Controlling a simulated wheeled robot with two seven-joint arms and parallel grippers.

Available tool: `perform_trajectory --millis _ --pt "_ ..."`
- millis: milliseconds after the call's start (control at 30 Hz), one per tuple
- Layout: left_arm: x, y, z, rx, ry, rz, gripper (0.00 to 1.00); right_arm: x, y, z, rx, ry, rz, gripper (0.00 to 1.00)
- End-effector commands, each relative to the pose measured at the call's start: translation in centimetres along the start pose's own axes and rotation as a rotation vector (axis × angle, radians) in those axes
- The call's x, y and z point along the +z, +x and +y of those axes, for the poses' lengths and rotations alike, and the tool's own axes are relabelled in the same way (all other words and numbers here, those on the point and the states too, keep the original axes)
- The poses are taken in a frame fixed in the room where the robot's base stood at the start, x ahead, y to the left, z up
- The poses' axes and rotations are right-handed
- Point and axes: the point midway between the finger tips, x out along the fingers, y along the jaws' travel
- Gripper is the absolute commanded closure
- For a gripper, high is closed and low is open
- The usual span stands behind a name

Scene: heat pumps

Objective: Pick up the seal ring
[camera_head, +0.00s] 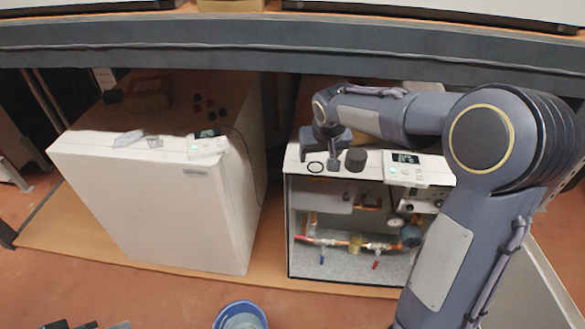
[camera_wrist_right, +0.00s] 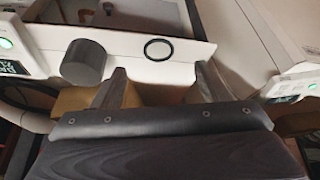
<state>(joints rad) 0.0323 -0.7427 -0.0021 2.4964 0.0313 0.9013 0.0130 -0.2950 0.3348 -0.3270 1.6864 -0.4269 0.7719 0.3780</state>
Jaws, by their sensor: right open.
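The seal ring (camera_head: 315,167) is a thin black ring lying flat on the white top edge of the right heat pump (camera_head: 300,158). In the right wrist view, the ring (camera_wrist_right: 158,49) lies just beyond the fingertips, between their lines. My right gripper (camera_head: 327,152) is above the top edge, beside the ring. Its two fingers are apart with nothing between them in the wrist view (camera_wrist_right: 161,72). Dark parts at the bottom left edge of the head view may be my left gripper, but too little shows to tell its state.
A dark grey cylinder (camera_head: 355,160) stands right of the ring, close to my right gripper. A control panel (camera_head: 405,168) lies further right. A closed white heat pump (camera_head: 150,195) stands left. A shelf beam (camera_head: 250,45) runs above. A blue bucket (camera_head: 240,316) is on the floor.

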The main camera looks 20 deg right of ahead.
Motion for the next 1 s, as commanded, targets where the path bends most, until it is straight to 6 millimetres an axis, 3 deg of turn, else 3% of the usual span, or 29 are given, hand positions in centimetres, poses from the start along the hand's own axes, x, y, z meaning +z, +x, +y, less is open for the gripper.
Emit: perform_trajectory --millis 433,767,1000 --pt "0.2 0.3 -0.1 0.000 0.000 0.000 0.64 -0.4 6.0 0.0 0.000 0.001 -0.005 0.32" --pt "0.2 0.3 -0.1 0.000 0.000 0.000 0.64 -0.5 6.8 0.0 -0.002 0.001 -0.001 0.32" --pt "0.2 0.3 -0.1 0.000 0.000 0.000 0.64 -0.5 6.8 0.0 -0.002 0.001 -0.002 0.61"
